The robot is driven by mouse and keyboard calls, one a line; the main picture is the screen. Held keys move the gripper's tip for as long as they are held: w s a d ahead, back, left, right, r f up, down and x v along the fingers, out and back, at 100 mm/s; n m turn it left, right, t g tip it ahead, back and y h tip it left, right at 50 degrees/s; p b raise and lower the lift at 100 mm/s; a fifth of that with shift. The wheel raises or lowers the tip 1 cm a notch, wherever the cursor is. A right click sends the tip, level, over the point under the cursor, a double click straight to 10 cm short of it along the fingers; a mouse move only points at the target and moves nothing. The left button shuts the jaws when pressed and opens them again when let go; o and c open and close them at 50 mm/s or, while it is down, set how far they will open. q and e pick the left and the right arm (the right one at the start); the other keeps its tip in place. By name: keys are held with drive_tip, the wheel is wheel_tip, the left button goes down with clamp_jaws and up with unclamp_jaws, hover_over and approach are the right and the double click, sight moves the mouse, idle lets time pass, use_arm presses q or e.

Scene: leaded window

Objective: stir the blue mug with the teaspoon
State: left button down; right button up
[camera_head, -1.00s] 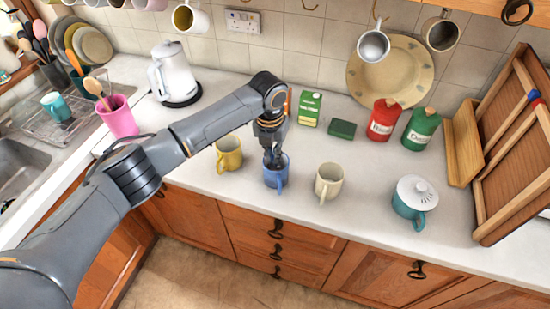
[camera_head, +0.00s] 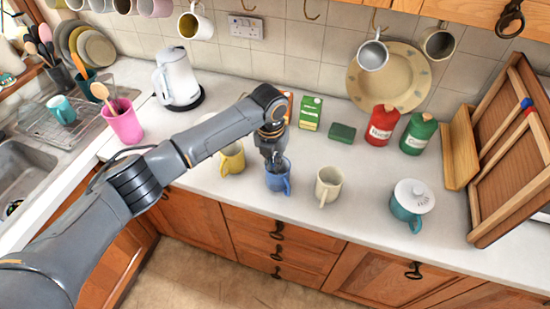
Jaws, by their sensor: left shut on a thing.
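The blue mug (camera_head: 279,182) stands upright on the white worktop, between a yellow mug and a cream mug. My left gripper (camera_head: 274,163) points down right over its mouth, with the fingertips at the rim. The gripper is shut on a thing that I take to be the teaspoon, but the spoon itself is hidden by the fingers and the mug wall. I cannot tell how deep it reaches. My right gripper is not in the view.
The yellow mug (camera_head: 232,158) is close on the left and the cream mug (camera_head: 328,185) close on the right. A white kettle (camera_head: 177,78) stands back left.

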use_arm(q)
drive_tip(key=shift+w+d+f, duration=0.15)
drive_tip(key=s+a+r, duration=0.1)
drive_tip(key=s+r, duration=0.2)
drive_tip(key=r, duration=0.6)
drive_tip(key=shift+s, duration=0.3)
idle(0.7)
drive_tip(key=shift+a, duration=0.1)
idle(0.8)
wheel_tip(320, 180, up, 5)
drive_tip(key=shift+f, duration=0.1)
idle(0.4)
